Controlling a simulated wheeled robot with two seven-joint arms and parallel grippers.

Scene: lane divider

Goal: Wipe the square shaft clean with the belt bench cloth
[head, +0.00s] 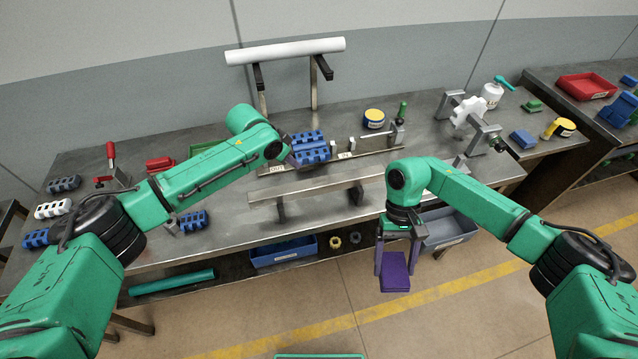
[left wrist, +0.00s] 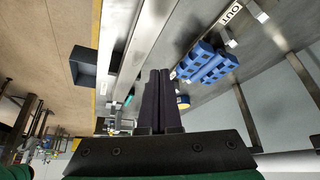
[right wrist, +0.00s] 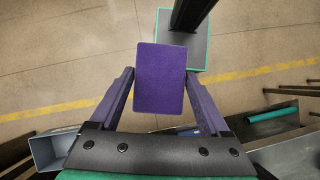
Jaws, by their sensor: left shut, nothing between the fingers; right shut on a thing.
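The square shaft, a long grey metal bar (head: 322,183), lies level on two supports near the bench's front edge. It also shows as a long bar in the left wrist view (left wrist: 139,55). The cloth, a flat purple pad (head: 395,272), is held between the fingers of my right gripper (head: 395,264), in front of the bench and right of the bar. The right wrist view shows the pad (right wrist: 160,78) between both fingers. My left gripper (left wrist: 156,78) is shut and empty. In the head view it is mostly hidden by its arm, near the blue blocks behind the bar.
Blue ribbed blocks (head: 311,147) stand on a labelled rail behind the bar. A white roll (head: 285,51) rests on a stand at the back. A gear fixture (head: 468,112) and a yellow tin (head: 374,118) are further right. Blue bins (head: 283,252) sit below the bench front.

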